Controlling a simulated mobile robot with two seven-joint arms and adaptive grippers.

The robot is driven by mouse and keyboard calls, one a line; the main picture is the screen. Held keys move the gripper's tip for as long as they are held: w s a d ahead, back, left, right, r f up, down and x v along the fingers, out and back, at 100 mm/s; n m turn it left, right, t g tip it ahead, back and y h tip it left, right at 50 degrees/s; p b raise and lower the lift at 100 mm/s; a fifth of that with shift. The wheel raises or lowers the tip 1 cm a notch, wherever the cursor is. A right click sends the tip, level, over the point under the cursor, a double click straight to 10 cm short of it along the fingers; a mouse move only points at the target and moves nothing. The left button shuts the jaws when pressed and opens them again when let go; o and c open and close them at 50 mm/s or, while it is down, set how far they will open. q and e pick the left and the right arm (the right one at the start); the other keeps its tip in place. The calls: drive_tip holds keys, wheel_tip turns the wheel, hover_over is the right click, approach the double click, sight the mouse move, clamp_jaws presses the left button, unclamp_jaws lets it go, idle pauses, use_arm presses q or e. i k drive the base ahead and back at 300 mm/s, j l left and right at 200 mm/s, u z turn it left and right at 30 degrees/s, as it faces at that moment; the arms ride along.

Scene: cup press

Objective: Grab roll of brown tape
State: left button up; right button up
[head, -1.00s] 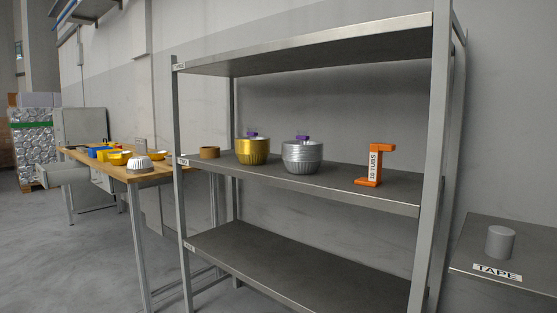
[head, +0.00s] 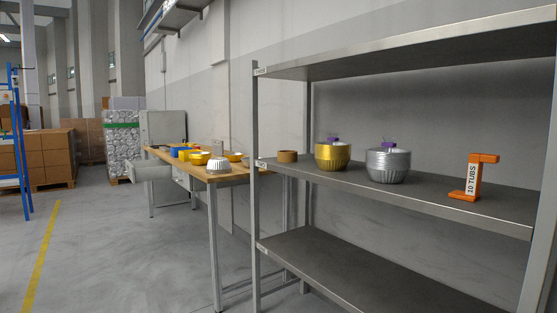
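The roll of brown tape (head: 288,156) sits on the middle shelf (head: 430,197) of a grey metal rack, near the shelf's left end. It is just left of a gold ribbed tub (head: 333,156) and apart from it. Neither of my grippers shows in the head view.
A silver tub (head: 387,165) and an orange stand marked "10 TUBS" (head: 473,178) share the shelf. Left of the rack is a wooden workbench (head: 213,173) with yellow and blue bins and a white ribbed bowl (head: 218,166). The floor (head: 120,245) at left is open.

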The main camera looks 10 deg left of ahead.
sight(283, 155)
drive_tip(key=u, duration=0.4)
drive_tip(key=i+j+z, duration=0.1)
drive_tip(key=z, duration=0.6)
drive_tip(key=i+j+z, duration=0.2)
drive_tip(key=j, duration=0.15)
drive_tip(key=i+j+z, duration=0.1)
drive_tip(key=j+z, duration=0.15)
drive_tip(key=i+j+z, duration=0.2)
drive_tip(key=j, duration=0.25)
drive_tip(key=i+j+z, duration=0.1)
drive_tip(key=j, duration=0.45)
drive_tip(key=j+z, duration=0.1)
drive_tip(key=j, duration=0.45)
